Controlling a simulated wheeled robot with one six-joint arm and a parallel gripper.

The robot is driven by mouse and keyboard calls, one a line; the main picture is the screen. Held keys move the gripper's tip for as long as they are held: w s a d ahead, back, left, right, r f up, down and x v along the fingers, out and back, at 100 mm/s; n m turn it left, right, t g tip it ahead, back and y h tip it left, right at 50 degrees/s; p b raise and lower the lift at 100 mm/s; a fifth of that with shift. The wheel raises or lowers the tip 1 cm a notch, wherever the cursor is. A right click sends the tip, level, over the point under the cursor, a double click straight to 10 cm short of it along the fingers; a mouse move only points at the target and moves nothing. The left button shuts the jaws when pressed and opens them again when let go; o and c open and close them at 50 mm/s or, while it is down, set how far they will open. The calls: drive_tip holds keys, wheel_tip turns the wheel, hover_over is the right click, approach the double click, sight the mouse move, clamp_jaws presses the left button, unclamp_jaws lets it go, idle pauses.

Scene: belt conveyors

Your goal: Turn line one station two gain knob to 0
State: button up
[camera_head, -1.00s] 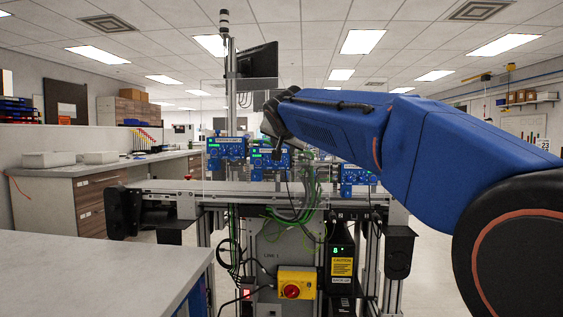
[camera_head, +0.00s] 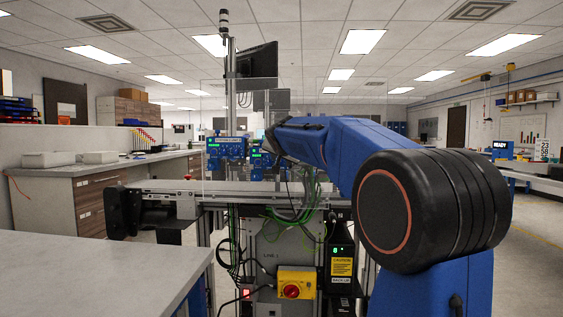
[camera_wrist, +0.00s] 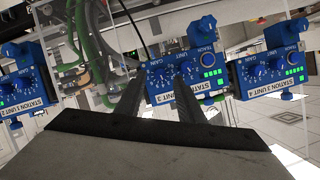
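Three blue control units with knobs, green lights and white labels show in the wrist view: a left unit (camera_wrist: 22,92), a middle unit (camera_wrist: 180,78) and a right unit (camera_wrist: 268,72). Their label text is small and tilted, so I cannot tell surely which is station two. Gain dials show on their faces; the pointer settings are too small to read. My gripper (camera_wrist: 160,72) is open, its two dark fingers apart in front of the middle unit and overlapping its face in the picture. I see no contact. In the head view, a left blue unit (camera_head: 226,148) is clear and my arm hides the gripper.
The conveyor (camera_head: 165,186) runs below the units, with a clear panel (camera_head: 300,95) above. Green cables (camera_head: 305,205) hang beside the units. A yellow box with a red switch (camera_head: 296,283) is lower down. A pale worktop (camera_head: 100,270) is at the front left.

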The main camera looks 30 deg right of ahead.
drive_tip(key=shift+x, duration=0.85)
clamp_jaws()
drive_tip(key=shift+w+a+n+g+h, duration=0.15)
drive_tip(key=shift+n+g+h, duration=0.2)
drive_tip(key=shift+n+h, duration=0.55)
drive_tip(key=shift+w+a+n+g+h, duration=0.15)
drive_tip(key=shift+n+g+h, duration=0.25)
drive_tip(key=shift+n, duration=0.9)
drive_tip(key=shift+a+n+g+h, duration=0.15)
drive_tip(key=shift+n+g+h, duration=0.35)
drive_tip(key=shift+n, duration=0.6)
drive_tip(key=shift+f+h, duration=0.1)
drive_tip(key=shift+h, duration=0.2)
